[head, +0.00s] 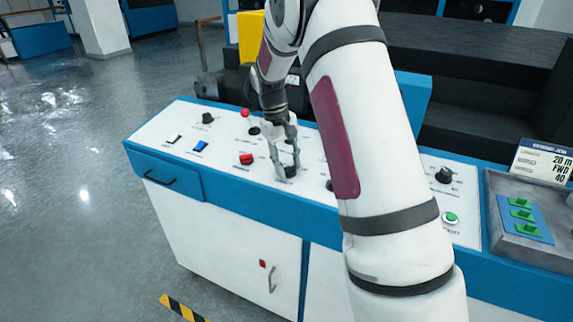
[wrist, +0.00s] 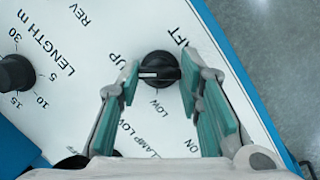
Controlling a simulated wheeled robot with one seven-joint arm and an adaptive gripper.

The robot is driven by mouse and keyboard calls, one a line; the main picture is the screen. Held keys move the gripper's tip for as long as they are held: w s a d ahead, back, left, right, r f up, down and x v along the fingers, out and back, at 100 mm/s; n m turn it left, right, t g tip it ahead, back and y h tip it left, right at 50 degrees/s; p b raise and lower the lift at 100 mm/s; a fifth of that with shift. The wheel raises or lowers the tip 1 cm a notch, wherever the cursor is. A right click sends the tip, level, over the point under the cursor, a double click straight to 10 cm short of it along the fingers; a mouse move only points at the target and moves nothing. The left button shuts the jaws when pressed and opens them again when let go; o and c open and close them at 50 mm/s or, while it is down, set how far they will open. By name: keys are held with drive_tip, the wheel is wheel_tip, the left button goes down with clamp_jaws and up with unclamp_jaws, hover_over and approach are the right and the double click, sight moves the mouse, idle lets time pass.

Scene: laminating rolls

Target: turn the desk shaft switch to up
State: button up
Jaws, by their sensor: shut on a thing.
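The shaft switch (wrist: 160,66) is a round black knob on the white desk panel. Its white pointer line lies across the knob toward the left in the wrist view. In the head view my gripper (head: 284,168) points down at the panel, with the knob (head: 291,172) low between the fingertips. My fingers partly cover the nearby lettering.
A red button (head: 246,159), a blue switch (head: 200,146) and a red-topped lever (head: 245,113) stand left of my gripper. The length knob (wrist: 14,73) is left in the wrist view. My arm hides the panel's middle.

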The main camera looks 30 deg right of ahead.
drive_tip(key=shift+m, duration=0.6)
drive_tip(key=o, duration=1.2)
drive_tip(key=shift+c, duration=0.2)
drive_tip(key=v, duration=1.2)
drive_tip(key=shift+d, duration=0.25)
drive_tip(key=shift+r, duration=0.1)
